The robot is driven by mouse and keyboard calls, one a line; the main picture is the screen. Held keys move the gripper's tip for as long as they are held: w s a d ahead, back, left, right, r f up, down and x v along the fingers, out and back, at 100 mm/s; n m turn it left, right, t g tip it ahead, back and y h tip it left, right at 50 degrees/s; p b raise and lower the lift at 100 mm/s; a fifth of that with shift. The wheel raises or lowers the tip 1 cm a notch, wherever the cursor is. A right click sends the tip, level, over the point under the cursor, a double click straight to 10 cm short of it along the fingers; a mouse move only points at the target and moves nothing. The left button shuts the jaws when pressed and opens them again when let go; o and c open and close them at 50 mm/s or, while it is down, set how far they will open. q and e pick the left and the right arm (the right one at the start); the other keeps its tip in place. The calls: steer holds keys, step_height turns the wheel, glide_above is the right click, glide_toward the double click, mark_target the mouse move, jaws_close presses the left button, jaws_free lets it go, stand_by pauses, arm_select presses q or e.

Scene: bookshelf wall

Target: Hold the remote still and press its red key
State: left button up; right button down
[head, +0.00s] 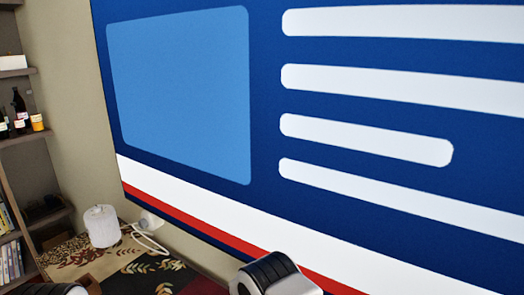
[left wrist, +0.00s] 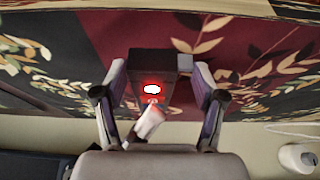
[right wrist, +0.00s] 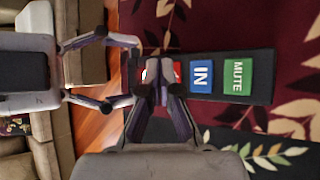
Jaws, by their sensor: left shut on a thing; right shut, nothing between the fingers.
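The black remote (right wrist: 262,91) shows in the right wrist view with a blue key (right wrist: 202,75) marked IN, a green key (right wrist: 238,77) marked MUTE and a partly covered red key (right wrist: 177,69). My left gripper (right wrist: 132,71) is shut across its left end. In the left wrist view my left gripper (left wrist: 158,78) has a finger on each side of the dark remote (left wrist: 152,62), and a red patch with a white mark (left wrist: 152,89) shows on it. My right gripper (right wrist: 159,88) is shut and empty, its fingertips over the red key; contact cannot be told. Neither gripper's fingertips show in the head view.
A patterned red and black rug (head: 140,262) lies below. A large blue and white screen (head: 180,95) fills the head view. A white canister (head: 101,226) stands at lower left, near shelves (head: 35,138) with bottles and books. A sofa (right wrist: 85,50) shows in the right wrist view.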

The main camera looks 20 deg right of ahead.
steer(key=shift+r, duration=0.45)
steer(key=shift+r, duration=3)
arm_select(q)
steer(key=o, duration=1.3)
steer(key=shift+r, duration=0.1)
